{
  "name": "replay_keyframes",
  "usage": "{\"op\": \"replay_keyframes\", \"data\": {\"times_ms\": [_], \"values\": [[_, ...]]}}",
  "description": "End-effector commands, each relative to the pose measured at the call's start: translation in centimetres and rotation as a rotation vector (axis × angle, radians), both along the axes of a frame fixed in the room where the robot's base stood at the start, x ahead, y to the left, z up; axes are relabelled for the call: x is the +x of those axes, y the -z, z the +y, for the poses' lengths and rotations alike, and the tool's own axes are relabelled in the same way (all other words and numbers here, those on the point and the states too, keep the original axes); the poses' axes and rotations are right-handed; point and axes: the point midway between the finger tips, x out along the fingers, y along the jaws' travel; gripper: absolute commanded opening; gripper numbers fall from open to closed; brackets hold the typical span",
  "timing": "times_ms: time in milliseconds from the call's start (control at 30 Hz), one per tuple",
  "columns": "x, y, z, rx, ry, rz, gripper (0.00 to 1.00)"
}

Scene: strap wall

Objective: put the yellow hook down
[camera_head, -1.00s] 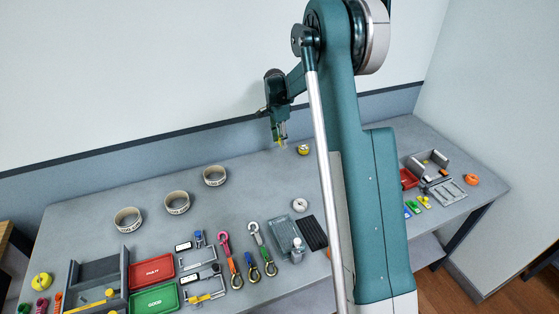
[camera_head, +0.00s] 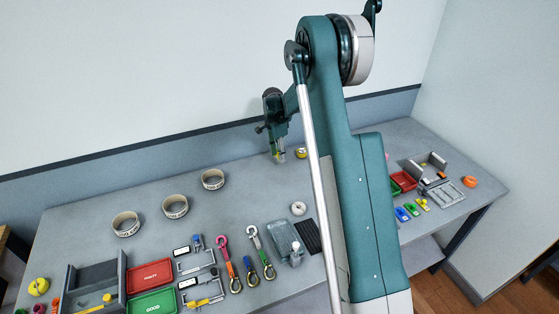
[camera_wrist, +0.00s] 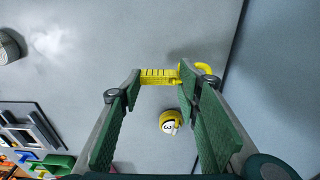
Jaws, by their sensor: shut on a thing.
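The yellow hook (camera_wrist: 158,76) lies crosswise between the fingertips of my gripper (camera_wrist: 160,88) in the wrist view. Its ridged, bar-like body spans the gap, and its curved end (camera_wrist: 204,67) sticks out past the right finger. My gripper is shut on it. In the head view, my gripper (camera_head: 279,157) points down near the back of the grey table (camera_head: 232,207), and only a small yellow bit of the hook shows. I cannot tell whether the hook touches the table.
A round yellow piece marked 3 (camera_wrist: 170,121) stands close by; the head view also shows it (camera_head: 301,152). White rings (camera_head: 213,179), red (camera_head: 151,275) and green trays and several coloured hooks and straps lie farther left and front. Bare table surrounds the gripper's left.

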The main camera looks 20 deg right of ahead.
Motion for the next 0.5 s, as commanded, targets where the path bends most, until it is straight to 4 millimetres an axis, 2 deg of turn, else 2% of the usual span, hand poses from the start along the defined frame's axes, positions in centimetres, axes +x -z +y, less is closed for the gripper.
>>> {"op": "replay_keyframes", "data": {"times_ms": [500], "values": [[0.0,3.7,0.0,0.0,0.0,0.0,0.21]]}}
